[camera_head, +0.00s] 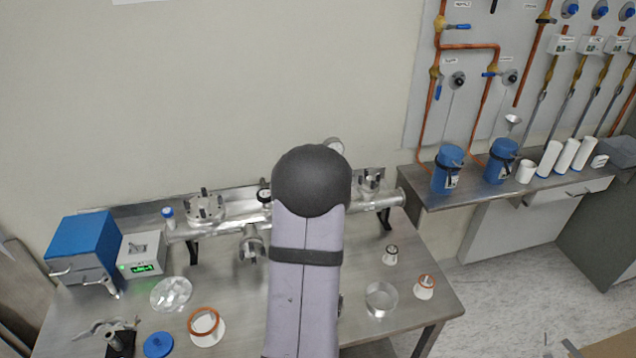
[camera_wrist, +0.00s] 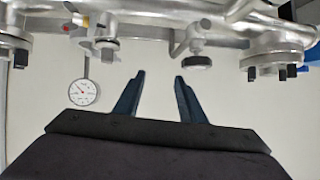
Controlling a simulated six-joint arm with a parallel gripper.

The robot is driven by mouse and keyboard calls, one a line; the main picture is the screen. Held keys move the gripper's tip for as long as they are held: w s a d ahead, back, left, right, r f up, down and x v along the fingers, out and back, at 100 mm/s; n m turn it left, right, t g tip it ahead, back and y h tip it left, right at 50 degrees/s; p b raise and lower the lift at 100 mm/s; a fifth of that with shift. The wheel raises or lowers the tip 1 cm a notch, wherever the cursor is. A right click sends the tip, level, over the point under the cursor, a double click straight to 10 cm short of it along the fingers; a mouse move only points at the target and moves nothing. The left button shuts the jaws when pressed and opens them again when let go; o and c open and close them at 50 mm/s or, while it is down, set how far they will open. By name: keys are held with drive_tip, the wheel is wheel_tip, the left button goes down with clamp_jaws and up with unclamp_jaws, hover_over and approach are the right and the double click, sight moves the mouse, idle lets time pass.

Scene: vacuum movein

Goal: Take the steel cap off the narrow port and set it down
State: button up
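A steel pipe manifold (camera_head: 230,225) runs along the back of the bench. A smaller bolted steel-topped port (camera_head: 371,180) stands at its right end and looks like the narrow one; a wider bolted port (camera_head: 205,207) stands at its left. I cannot tell the cap from the flange on either. The wrist view shows bolted flanges at the left (camera_wrist: 15,43) and right (camera_wrist: 272,64) edges, and a small dark-rimmed round fitting (camera_wrist: 197,62) between. My gripper (camera_wrist: 160,78) is open and empty, apart from the fittings. In the head view my arm hides it.
A dial gauge (camera_wrist: 83,92) sits left of my fingers in the wrist view. A blue box (camera_head: 85,245) and a meter (camera_head: 142,254) stand at the bench's left. Rings (camera_head: 381,299) and small fittings (camera_head: 391,254) lie right. Bare bench (camera_head: 415,270) shows at the right.

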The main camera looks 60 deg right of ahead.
drive_tip(key=s+d+f+n+t+p, duration=0.1)
drive_tip(key=s+d+n+p, duration=0.1)
drive_tip(key=s+d+p, duration=0.2)
drive_tip(key=s+d, duration=0.2)
drive_tip(key=s, duration=0.1)
drive_tip(key=shift+s+f+t+p, duration=0.15)
drive_tip(key=shift+f+t+p, duration=0.15)
drive_tip(key=shift+f+p, duration=0.1)
drive_tip(key=shift+p+x, duration=1.55)
drive_tip(key=shift+x, duration=1.05)
drive_tip(key=shift+a+f, duration=0.1)
drive_tip(key=shift+c, duration=0.2)
clamp_jaws()
